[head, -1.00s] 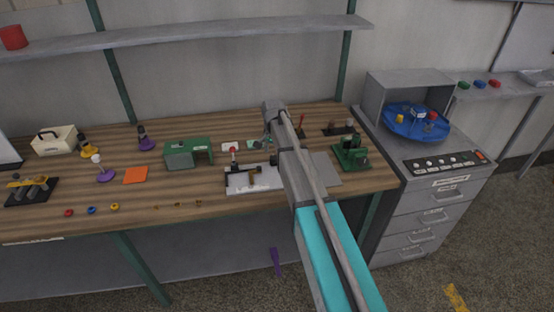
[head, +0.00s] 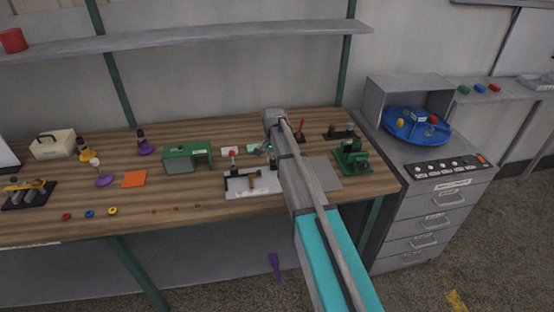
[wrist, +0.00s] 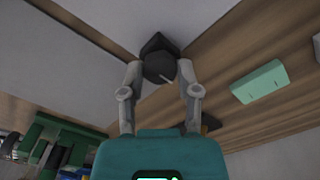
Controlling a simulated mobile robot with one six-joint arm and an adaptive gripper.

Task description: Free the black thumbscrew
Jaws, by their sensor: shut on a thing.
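My gripper (head: 266,148) is at the far side of the bench, over the back right of a white base plate (head: 236,186) with a small fixture on it. In the wrist view my gripper (wrist: 160,72) has its two grey fingers shut on a faceted black piece, which looks like the black thumbscrew (wrist: 158,46). A thin pale line shows on its near face. In the head view the piece is too small to make out. A tan and black part (head: 255,178) lies on the base plate. I cannot tell whether the thumbscrew still touches anything.
A green housing (head: 187,158) stands left of the base plate and a green machine (head: 352,158) right of it. A red-handled lever (head: 301,130) is just right of my wrist. A blue turntable (head: 416,126) sits on the grey cabinet. A pale green block (wrist: 260,82) lies on the wood.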

